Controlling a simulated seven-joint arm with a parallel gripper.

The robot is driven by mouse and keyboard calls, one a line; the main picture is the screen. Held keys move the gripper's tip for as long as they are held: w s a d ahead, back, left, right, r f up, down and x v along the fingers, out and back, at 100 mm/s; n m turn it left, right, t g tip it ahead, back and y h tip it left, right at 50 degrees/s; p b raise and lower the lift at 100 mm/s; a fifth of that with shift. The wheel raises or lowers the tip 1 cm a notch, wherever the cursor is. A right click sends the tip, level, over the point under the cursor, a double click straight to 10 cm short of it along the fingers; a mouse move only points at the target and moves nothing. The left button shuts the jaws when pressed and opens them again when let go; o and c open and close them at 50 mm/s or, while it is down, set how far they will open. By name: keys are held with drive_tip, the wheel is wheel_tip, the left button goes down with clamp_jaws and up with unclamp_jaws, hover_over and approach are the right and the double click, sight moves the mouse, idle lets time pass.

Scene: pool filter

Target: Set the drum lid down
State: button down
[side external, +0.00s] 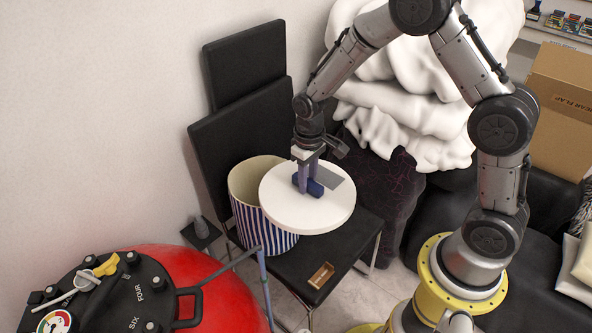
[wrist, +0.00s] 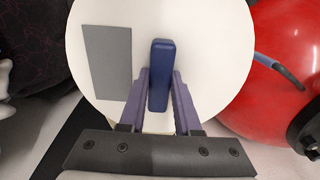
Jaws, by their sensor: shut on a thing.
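The drum lid (side external: 283,211) is a round white disc with a blue bar handle (side external: 315,188) and a grey rectangle on top. My gripper (side external: 308,181) is shut on the blue handle, with a finger on each side of it. The lid hangs roughly level in front of and to the right of the striped drum (side external: 263,230), overlapping part of its open top in the side view. In the wrist view the lid (wrist: 205,60) fills the middle, the handle (wrist: 161,75) stands between the fingers (wrist: 161,100), and the grey rectangle (wrist: 106,63) is at left. Whether the lid touches anything below is hidden.
A red pool filter (side external: 225,290) with a black top is at lower left.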

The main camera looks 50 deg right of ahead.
sight(309, 178)
drive_tip(key=r, duration=0.3)
drive_tip(key=d+r, duration=0.1)
drive_tip(key=r, duration=0.1)
drive_tip(key=shift+w+r, duration=0.1)
drive_tip(key=d+m, duration=0.5)
drive_tip(key=d, duration=1.9)
drive_tip(key=shift+s+a+f, duration=0.1)
drive_tip(key=shift+a+f, duration=0.05)
drive_tip(key=shift+f, duration=6.2)
drive_tip(key=shift+s+a+f, duration=0.1)
drive_tip(key=shift+a+f, duration=0.1)
drive_tip(key=shift+f, duration=6.15)
drive_tip(key=shift+a+f, duration=0.15)
drive_tip(key=shift+f, duration=6.2)
drive_tip(key=shift+f, duration=0.6)
drive_tip(key=c, duration=0.5)
unclamp_jaws()
drive_tip(key=shift+c, duration=0.2)
